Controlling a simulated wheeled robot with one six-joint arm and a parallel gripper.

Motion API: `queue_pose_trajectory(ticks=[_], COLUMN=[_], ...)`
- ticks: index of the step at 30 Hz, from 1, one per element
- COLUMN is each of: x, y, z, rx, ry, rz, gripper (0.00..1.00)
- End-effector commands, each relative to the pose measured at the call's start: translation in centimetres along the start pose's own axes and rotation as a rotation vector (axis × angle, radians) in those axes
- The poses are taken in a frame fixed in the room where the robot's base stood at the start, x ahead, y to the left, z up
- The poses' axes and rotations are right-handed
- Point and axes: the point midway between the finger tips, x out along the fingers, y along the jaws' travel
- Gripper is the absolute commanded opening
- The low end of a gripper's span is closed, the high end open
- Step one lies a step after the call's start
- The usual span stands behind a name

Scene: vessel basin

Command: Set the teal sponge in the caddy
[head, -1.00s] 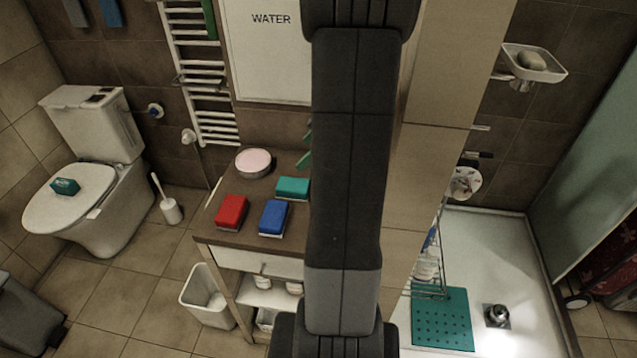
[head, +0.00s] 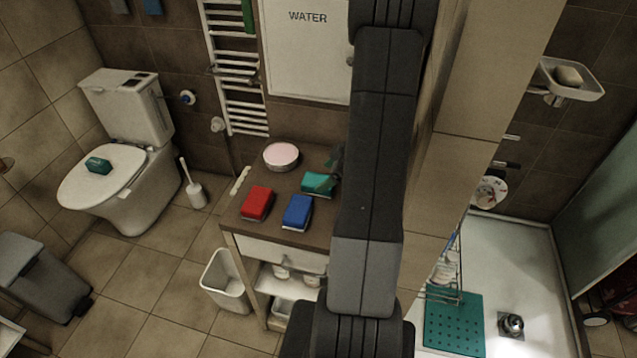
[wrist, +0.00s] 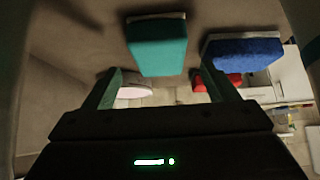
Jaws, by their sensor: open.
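A wire rack with bottles, seemingly the caddy (head: 445,293), stands at the shower edge, partly hidden by a tiled wall.
A round pink-topped tin (head: 281,156) stands behind the sponges. A tiled wall edge (head: 450,180) rises between cabinet and shower. A teal box (head: 98,166) lies on the toilet lid. A teal perforated mat (head: 454,322) lies in the shower tray. A white bin (head: 227,281) stands left of the cabinet.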

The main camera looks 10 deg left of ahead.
Motion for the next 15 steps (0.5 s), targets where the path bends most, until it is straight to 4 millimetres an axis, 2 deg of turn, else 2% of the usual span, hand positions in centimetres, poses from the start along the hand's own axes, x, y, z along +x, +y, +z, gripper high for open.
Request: queue_pose_trajectory(ticks=[9, 15], x=[3.8, 4.5], y=[0.0, 0.0], z=[-0.1, 0.0], rx=[-0.001, -0.001], ry=[-0.001, 0.000], rz=[-0.003, -0.001], gripper=[0.80, 0.80])
